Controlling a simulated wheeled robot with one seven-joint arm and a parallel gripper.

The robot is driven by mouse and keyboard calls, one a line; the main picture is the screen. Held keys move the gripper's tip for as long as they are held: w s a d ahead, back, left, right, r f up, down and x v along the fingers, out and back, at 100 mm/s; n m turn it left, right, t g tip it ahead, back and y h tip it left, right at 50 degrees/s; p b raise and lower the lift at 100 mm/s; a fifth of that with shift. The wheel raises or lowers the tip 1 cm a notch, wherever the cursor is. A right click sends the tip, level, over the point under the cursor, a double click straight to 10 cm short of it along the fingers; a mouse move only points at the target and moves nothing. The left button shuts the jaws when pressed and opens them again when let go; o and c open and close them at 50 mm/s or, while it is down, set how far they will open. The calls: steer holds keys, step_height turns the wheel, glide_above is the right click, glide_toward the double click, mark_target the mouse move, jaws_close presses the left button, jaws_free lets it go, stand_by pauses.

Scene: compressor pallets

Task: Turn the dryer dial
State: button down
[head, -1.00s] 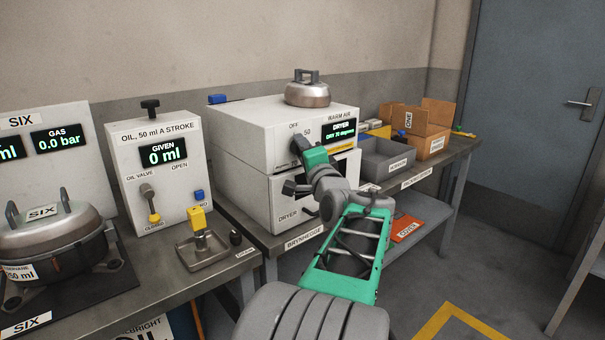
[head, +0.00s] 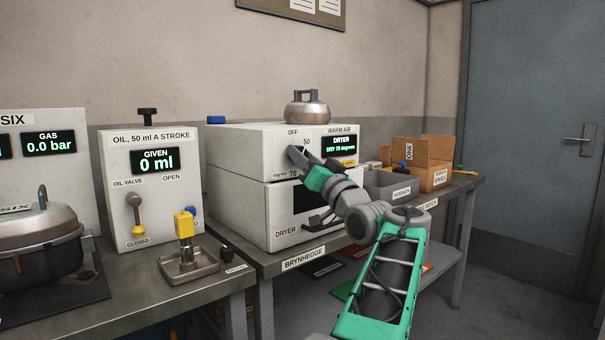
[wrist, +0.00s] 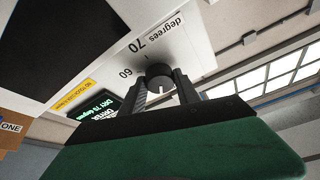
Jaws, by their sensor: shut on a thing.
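The dryer (head: 235,190) is a white two-part box on the bench, with a door below. Its lit display (head: 340,145) appears to read DRY 70 degrees. The dark round dial (wrist: 158,72) sits on its front panel, with 60, 70 and "degrees" printed around it. My gripper (head: 298,157) is at the panel and shut on the dial. In the wrist view, my gripper's two fingers (wrist: 160,90) stand on either side of the knob. My gripper mostly hides the dial in the head view, and its exact setting is hard to read.
The oil unit (head: 155,200) and a small tray (head: 190,265) with a yellow-topped item are to the left. A grey bin (head: 390,185) and cardboard box (head: 432,175) stand to the right.

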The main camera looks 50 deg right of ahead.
steer(key=shift+d+n+t+y+b, duration=0.1)
steer(key=shift+n+t+y+b, duration=0.15)
steer(key=shift+n+y, duration=0.85)
steer(key=shift+a+n+t+y+b, duration=0.15)
steer(key=shift+n+y+b, duration=0.2)
steer(key=shift+n, duration=1.4)
steer(key=shift+d+n+t+y+b, duration=0.2)
steer(key=shift+n+y, duration=0.55)
steer(key=shift+n, duration=1)
steer(key=c, duration=0.9)
jaws_free()
steer(key=shift+s, duration=0.1)
steer(key=v, duration=0.7)
steer(key=shift+s, duration=0.3)
